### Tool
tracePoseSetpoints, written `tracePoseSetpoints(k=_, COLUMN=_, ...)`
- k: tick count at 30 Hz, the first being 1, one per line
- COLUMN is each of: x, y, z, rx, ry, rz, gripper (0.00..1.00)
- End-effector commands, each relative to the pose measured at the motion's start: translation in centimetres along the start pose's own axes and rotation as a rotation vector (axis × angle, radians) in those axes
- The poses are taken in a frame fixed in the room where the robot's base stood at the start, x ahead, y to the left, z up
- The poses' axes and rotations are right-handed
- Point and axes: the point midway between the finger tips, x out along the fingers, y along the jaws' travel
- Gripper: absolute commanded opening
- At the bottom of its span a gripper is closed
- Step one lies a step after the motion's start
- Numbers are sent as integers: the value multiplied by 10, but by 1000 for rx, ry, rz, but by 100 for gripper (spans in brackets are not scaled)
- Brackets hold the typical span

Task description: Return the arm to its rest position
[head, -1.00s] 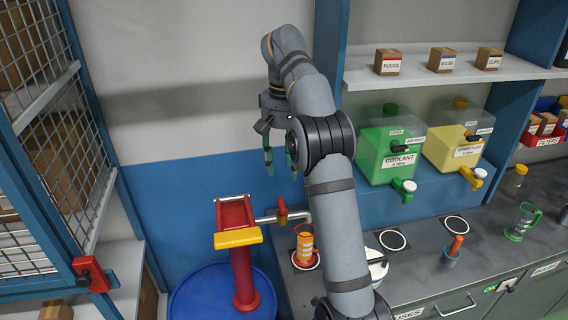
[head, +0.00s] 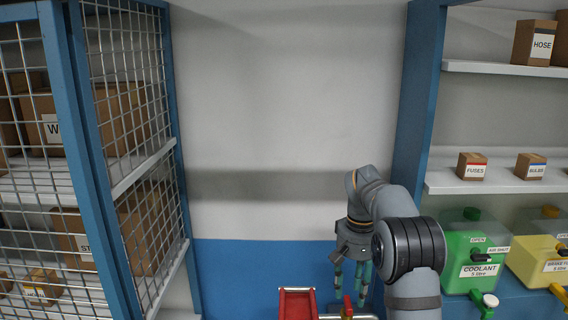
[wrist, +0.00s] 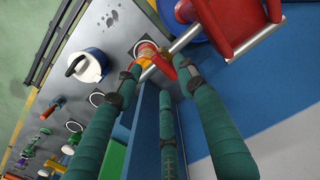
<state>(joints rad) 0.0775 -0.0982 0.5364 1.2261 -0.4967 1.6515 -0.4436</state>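My arm is folded with its elbow up, and my gripper (head: 350,278) hangs from it, fingers pointing down, in front of the blue lower wall. The pump's red top also shows at the bottom edge of the head view (head: 297,303).
A mesh-fronted cabinet (head: 130,120) with boxes stands at the left. At the right are shelves (head: 485,182) with small boxes, and the green coolant tank (head: 474,250). The grey counter (wrist: 105,35) carries a white container (wrist: 88,66). The wall between is clear.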

Motion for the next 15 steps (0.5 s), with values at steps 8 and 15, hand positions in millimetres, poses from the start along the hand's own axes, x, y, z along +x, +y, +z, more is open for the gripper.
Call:
tracePoseSetpoints(k=8, x=33, y=0, z=0, rx=0, ry=-1, rz=0, gripper=40)
tracePoseSetpoints(k=15, x=39, y=0, z=0, rx=1, ry=1, rz=0, gripper=40)
